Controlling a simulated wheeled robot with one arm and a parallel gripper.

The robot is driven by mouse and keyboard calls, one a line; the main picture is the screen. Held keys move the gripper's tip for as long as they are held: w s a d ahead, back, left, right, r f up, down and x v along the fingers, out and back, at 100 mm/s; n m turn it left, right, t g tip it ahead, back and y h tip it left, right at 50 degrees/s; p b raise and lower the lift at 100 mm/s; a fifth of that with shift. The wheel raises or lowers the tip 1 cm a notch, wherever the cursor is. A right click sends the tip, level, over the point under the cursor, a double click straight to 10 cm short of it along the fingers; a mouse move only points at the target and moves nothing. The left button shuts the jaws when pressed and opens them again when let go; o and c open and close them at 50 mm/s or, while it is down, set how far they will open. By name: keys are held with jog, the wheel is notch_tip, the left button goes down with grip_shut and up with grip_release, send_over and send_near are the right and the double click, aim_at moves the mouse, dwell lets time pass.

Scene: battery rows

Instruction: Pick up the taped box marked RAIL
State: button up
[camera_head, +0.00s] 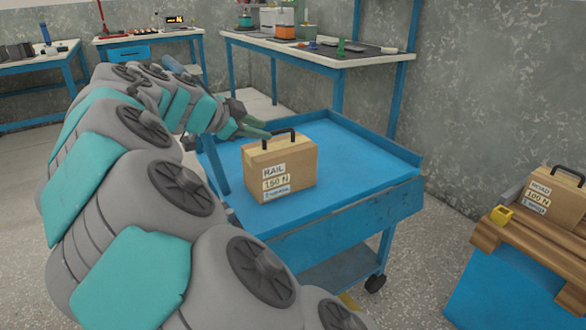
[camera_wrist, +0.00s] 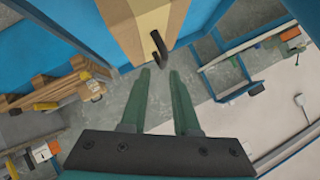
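The taped box marked RAIL (camera_head: 297,172) stands upright on the blue cart (camera_head: 375,168). My gripper (camera_head: 259,129) is at the left of the handle, at about the height of the box top. In the wrist view its two green fingers (camera_wrist: 160,72) are apart with nothing between them. The box (camera_wrist: 130,32) and its dark handle (camera_wrist: 158,46) lie just beyond the fingertips. I cannot tell the exact gap to the handle.
A similar box marked ROAD (camera_head: 556,200) stands on a wooden slatted pallet (camera_head: 500,240) at the right, beside a small yellow object (camera_head: 502,215). The cart has raised edges. Workbenches with tools and pots (camera_head: 330,58) line the back wall.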

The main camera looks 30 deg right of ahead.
aim_at(277, 131)
jog(key=shift+w+d, duration=0.2)
jog(key=p+x, duration=0.1)
jog(key=x, duration=0.6)
jog(key=shift+w+d, duration=0.15)
jog(key=shift+c, duration=0.2)
grip_shut()
jog(key=shift+r, duration=0.1)
dwell(0.9)
